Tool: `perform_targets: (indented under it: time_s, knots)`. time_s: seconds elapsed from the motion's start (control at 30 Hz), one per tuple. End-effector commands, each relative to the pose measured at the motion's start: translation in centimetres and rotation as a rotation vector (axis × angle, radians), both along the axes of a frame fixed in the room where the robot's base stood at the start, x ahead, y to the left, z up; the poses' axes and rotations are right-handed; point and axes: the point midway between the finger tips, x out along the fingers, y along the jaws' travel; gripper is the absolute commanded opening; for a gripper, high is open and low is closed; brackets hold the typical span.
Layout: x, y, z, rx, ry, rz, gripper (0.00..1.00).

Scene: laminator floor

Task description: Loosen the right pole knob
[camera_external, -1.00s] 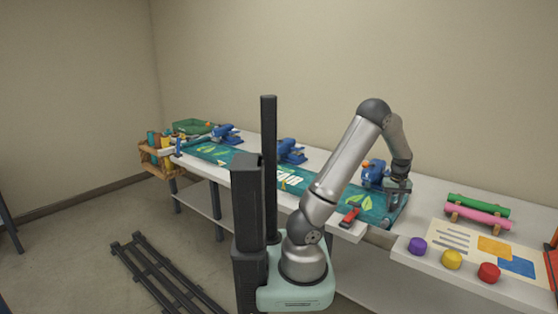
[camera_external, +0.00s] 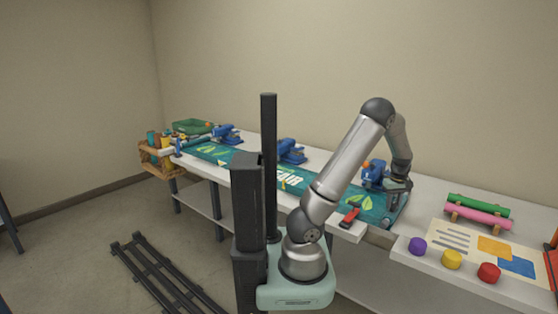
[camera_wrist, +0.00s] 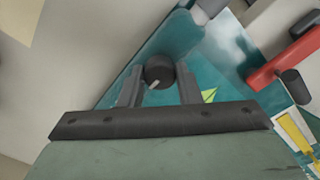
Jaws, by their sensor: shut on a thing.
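The right pole knob (camera_wrist: 158,71) is a dark round knob with a pale mark on its face. In the wrist view it sits between the two fingers of my gripper (camera_wrist: 160,82), which is shut on it. In the external view my gripper (camera_external: 397,187) is at the right end of the teal banner (camera_external: 370,205), and the knob cannot be made out there. The pole end under the knob is mostly hidden.
A red-handled tool (camera_external: 350,215) lies at the table's front edge, left of my gripper. A blue clamp-like device (camera_external: 374,174) stands just behind. Purple (camera_external: 417,245), yellow (camera_external: 452,259) and red (camera_external: 489,272) round pieces and two rolls (camera_external: 478,212) are to the right.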

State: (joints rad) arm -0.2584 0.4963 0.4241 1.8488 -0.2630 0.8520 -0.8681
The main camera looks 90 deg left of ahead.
Motion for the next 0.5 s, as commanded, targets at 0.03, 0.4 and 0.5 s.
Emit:
perform_targets:
  time_s: [0.03, 0.4, 0.5]
  knots:
    - [0.07, 0.05, 0.11, 0.001, -0.003, 0.001, 0.08]
    - [0.03, 0.02, 0.06, 0.000, -0.001, 0.000, 0.52]
    - [0.05, 0.02, 0.37, 0.000, -0.002, 0.000, 0.52]
